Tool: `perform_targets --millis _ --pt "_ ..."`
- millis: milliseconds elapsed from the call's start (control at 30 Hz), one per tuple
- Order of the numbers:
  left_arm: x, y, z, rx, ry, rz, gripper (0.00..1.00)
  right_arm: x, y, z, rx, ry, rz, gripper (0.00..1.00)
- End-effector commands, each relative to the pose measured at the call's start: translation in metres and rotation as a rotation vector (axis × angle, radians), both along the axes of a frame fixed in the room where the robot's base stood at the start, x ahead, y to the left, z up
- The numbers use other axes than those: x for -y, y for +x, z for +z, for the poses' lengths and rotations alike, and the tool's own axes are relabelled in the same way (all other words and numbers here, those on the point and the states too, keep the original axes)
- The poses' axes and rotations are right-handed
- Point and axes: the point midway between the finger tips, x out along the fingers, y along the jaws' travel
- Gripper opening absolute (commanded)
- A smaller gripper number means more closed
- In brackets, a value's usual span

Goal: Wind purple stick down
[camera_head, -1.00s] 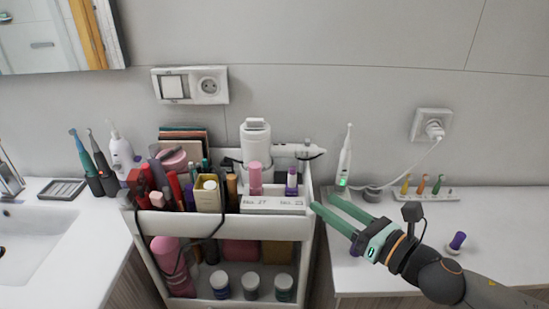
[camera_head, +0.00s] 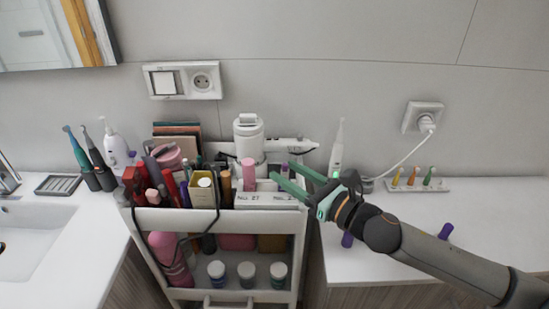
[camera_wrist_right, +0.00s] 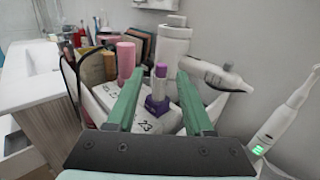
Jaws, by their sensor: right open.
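The purple stick (camera_wrist_right: 160,71) stands upright in its dark purple base (camera_wrist_right: 157,105) on the white numbered holder (camera_wrist_right: 110,95), with its lighter purple tip showing above the tube. In the head view only a bit of the purple stick (camera_head: 285,168) shows behind my fingers. My right gripper (camera_head: 280,170) is open; in the wrist view its two green fingers (camera_wrist_right: 158,74) lie on either side of the stick, with gaps visible. How far the fingertips are from it in depth I cannot tell. My left gripper is not in view.
A pink stick (camera_head: 249,174) stands left on the same holder, and a white device (camera_head: 248,135) behind. A white toothbrush (camera_head: 337,152) stands close behind my right gripper. Two purple pieces lie on the right counter, one near the cart (camera_head: 347,239), one farther right (camera_head: 445,231).

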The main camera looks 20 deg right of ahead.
Motion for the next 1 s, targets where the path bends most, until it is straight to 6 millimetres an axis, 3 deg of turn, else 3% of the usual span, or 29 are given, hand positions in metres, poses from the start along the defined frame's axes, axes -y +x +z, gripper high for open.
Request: perform_targets --millis 100,300,700,1000 --pt "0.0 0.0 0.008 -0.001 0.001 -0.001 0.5 -0.01 0.018 0.004 0.002 0.005 -0.001 0.52" --pt "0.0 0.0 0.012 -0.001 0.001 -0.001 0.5 -0.02 0.036 0.001 -0.001 0.002 -0.002 0.52" --pt "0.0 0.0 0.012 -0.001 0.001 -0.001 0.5 -0.023 0.041 0.0 0.0 0.001 -0.001 0.52" --pt "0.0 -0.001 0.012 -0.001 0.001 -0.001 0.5 -0.023 0.041 0.0 0.0 0.001 -0.001 0.18"
